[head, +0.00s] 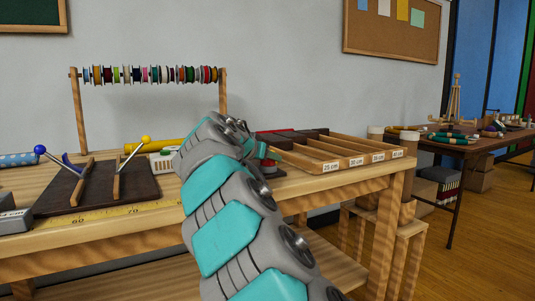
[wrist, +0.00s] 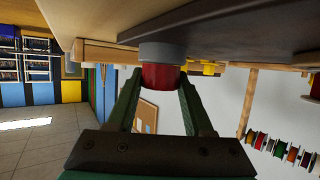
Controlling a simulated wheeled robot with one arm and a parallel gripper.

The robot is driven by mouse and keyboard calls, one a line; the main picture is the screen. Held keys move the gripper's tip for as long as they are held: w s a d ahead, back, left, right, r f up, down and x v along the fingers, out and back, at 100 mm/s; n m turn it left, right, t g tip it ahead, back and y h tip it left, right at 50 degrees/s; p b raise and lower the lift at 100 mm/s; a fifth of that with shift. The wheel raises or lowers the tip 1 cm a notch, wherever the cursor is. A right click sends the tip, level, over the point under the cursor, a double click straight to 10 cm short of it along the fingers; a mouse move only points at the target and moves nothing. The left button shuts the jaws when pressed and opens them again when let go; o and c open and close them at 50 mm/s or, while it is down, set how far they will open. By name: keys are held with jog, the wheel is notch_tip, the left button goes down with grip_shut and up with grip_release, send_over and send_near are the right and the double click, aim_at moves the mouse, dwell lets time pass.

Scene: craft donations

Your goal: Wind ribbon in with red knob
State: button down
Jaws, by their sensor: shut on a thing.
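In the wrist view, which looks tilted and upside down, my gripper (wrist: 160,84) has its two dark green fingers on either side of a red knob (wrist: 160,76). The fingers are shut on it. The knob sits on a grey round collar (wrist: 162,53) against a dark surface. In the head view my arm covers most of this spot; a bit of red (head: 268,167) shows just past my wrist, near the right part of the bench. I cannot make out a ribbon at the knob; my arm hides that area.
The wooden bench (head: 105,238) carries a dark board (head: 90,197) with blue-knobbed and yellow-knobbed levers, and a yellow ruler strip (head: 120,211). A rack of ribbon spools (head: 150,75) stands behind. A wooden sorting tray (head: 340,153) with length labels lies right of my arm.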

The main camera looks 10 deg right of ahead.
jog(key=shift+m+g+h, duration=0.3)
jog(key=shift+m+h, duration=0.2)
jog(key=shift+c, duration=1.4)
grip_release()
jog(key=shift+a+r, duration=0.1)
jog(key=v, duration=0.7)
jog(key=shift+s+a+r, duration=0.15)
jog(key=shift+s+r, duration=0.05)
jog(key=shift+s, duration=0.05)
